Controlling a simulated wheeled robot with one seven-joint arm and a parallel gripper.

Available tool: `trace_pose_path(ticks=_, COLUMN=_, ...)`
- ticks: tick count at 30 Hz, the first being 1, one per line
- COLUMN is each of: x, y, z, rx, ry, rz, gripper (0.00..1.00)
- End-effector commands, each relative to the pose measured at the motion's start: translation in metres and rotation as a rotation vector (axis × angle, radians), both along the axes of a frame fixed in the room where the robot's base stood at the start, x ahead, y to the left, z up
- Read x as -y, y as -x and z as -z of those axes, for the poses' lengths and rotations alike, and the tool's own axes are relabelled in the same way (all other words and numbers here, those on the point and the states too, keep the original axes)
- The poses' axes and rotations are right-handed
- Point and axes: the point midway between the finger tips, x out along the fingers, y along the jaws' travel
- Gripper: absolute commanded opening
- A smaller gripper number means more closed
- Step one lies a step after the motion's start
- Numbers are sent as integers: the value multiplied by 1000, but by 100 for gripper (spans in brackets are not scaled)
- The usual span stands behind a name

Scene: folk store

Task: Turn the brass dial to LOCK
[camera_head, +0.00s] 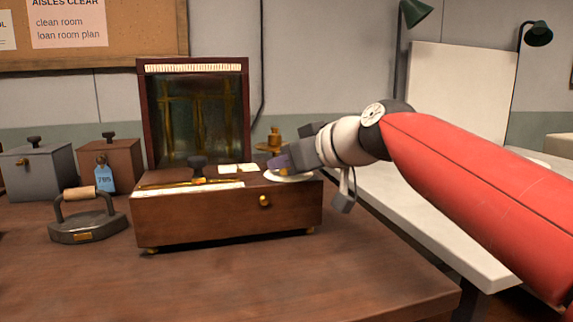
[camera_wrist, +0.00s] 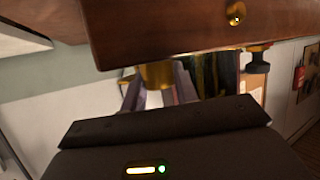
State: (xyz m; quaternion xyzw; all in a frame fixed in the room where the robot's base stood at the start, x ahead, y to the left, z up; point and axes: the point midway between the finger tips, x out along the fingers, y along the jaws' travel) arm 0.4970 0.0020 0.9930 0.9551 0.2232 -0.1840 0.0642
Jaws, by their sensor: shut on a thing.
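The brass dial (camera_wrist: 157,75) shows in the wrist view between my two grey-violet fingers. In the head view my gripper (camera_head: 281,163) reaches in from the right and is shut on the dial, hiding most of it. The fingers also show in the wrist view (camera_wrist: 158,88). A white round plate (camera_head: 290,178) lies under the fingertips, on the right end of the wooden box (camera_head: 220,221). No LOCK mark or pointer can be read, so I cannot tell the dial's setting.
The box's lid (camera_head: 143,110) stands open at the back. A black knob (camera_head: 198,161) and pale cards (camera_head: 238,168) are on its top. A brass object (camera_head: 274,139) stands behind my gripper. A flat iron (camera_head: 88,221) is at left. The front table is clear.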

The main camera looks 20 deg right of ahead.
Motion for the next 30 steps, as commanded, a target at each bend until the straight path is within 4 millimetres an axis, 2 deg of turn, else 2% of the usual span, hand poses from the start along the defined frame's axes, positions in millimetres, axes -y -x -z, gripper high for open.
trace_pose_path(ticks=6, x=-1, y=-1, z=-2, rx=-1, ry=-1, rz=-202, gripper=6)
trace_pose_path(ticks=15, x=-1, y=0, z=-3, rx=0, ry=3, rz=-408, gripper=6)
trace_pose_path(ticks=30, x=1, y=0, z=0, rx=0, ry=5, rz=-524, gripper=6)
